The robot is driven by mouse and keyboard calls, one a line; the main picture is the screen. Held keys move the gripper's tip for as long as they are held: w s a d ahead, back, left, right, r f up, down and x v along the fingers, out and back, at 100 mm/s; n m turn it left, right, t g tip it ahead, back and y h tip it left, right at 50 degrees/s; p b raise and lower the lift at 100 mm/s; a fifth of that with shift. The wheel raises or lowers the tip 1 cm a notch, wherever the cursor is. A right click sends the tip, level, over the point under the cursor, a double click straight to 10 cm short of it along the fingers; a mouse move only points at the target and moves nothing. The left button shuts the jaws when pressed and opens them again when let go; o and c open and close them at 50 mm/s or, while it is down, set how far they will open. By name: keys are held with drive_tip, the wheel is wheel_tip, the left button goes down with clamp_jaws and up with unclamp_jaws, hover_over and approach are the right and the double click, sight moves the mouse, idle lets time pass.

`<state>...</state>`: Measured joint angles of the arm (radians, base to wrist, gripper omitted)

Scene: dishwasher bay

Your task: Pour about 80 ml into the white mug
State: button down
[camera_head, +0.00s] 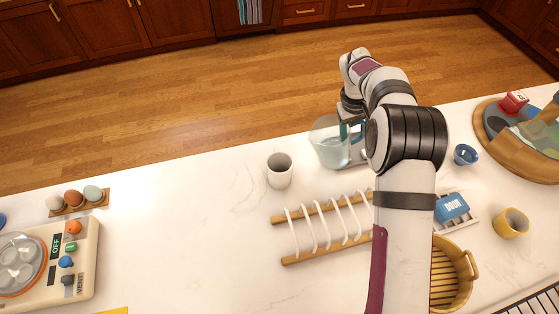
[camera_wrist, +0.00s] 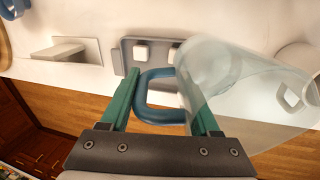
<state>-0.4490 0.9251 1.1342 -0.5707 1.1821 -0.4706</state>
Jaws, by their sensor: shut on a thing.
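The white mug (camera_head: 279,170) stands upright on the counter, left of the pitcher, with its opening visible. A clear pitcher (camera_head: 331,145) with pale, watery contents is just to the mug's right, apart from it. The pitcher also shows in the wrist view (camera_wrist: 225,85), with its blue handle (camera_wrist: 150,115) between the green fingers. My gripper (camera_wrist: 160,95) is shut on that handle. In the head view my arm hides most of the grip. The exact tilt of the pitcher and the liquid level are hard to read.
A rack with white hoops (camera_head: 283,261) lies in front of the mug and pitcher. A small blue cup (camera_head: 466,155), a yellow mug (camera_head: 511,223) and a round wooden tray (camera_head: 487,122) are at right. An egg holder (camera_head: 88,206) is at left.

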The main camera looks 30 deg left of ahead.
sight(331, 120)
drive_tip(key=shift+s+a+t+h, duration=0.3)
drive_tip(key=shift+a+t, duration=0.05)
drive_tip(key=shift+t, duration=0.05)
drive_tip(key=shift+s+a+r+t+h, duration=0.95)
drive_tip(key=shift+s+t+h, duration=0.15)
drive_tip(key=shift+t, duration=0.1)
drive_tip(key=shift+s+a+r+t+h, duration=0.3)
drive_tip(key=shift+s+r+t+h, duration=0.05)
drive_tip(key=shift+r+t+h, duration=0.35)
drive_tip(key=shift+s+a+r+t+h, duration=0.3)
drive_tip(key=shift+r+t+h, duration=0.3)
drive_tip(key=shift+t, duration=0.1)
drive_tip(key=shift+s+a+r, duration=0.1)
drive_tip(key=shift+r, duration=0.15)
drive_tip(key=shift+s+a+r+t+h, duration=0.25)
drive_tip(key=shift+r+t+h, duration=0.25)
drive_tip(key=shift+r+t, duration=0.1)
drive_tip(key=shift+s+a+r, duration=0.15)
drive_tip(key=shift+r, duration=0.1)
drive_tip(key=shift+s+a+r+t+h, duration=0.2)
drive_tip(key=shift+r+t+h, duration=0.05)
drive_tip(key=shift+t+h, duration=0.15)
drive_tip(key=shift+s+a+r, duration=0.15)
drive_tip(key=shift+s+r, duration=0.05)
drive_tip(key=shift+r, duration=0.1)
